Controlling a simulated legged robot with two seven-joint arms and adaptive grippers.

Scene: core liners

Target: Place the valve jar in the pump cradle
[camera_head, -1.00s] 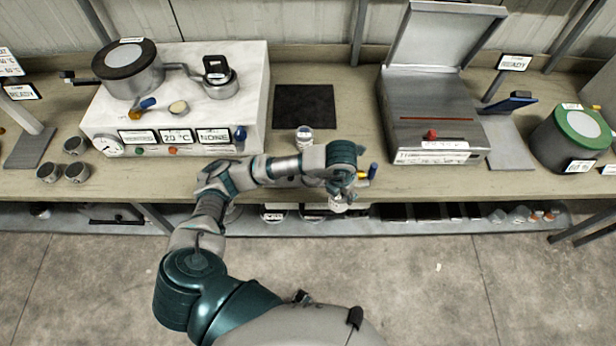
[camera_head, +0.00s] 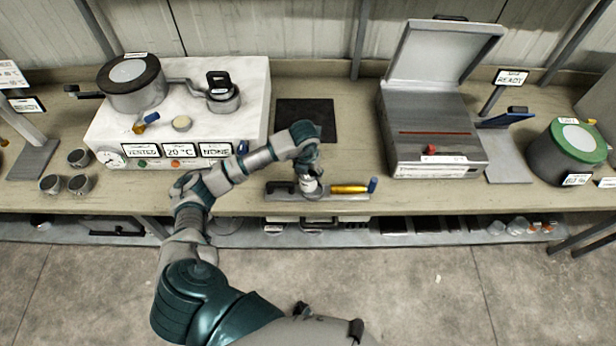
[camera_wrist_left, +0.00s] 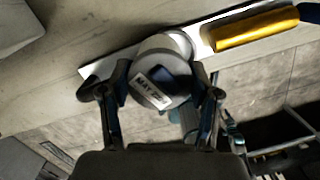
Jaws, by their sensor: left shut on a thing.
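In the left wrist view the fingers flank the jar, which looks tilted. Whether it is the valve jar I cannot tell from the label. It is over a flat grey strip (camera_head: 332,196) near the table's front edge; whether they touch is unclear. A yellow cylinder (camera_head: 350,189) lies on the strip's right part. No part is clearly marked as the pump cradle. My right gripper is not in view.
A white unit (camera_head: 245,120) with pots and displays stands at left, with several small cups (camera_head: 80,158) beside it. A dark square mat (camera_head: 318,108) lies behind my arm. A grey box with open lid (camera_head: 432,110) and a green-lidded pot (camera_head: 568,155) stand at right.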

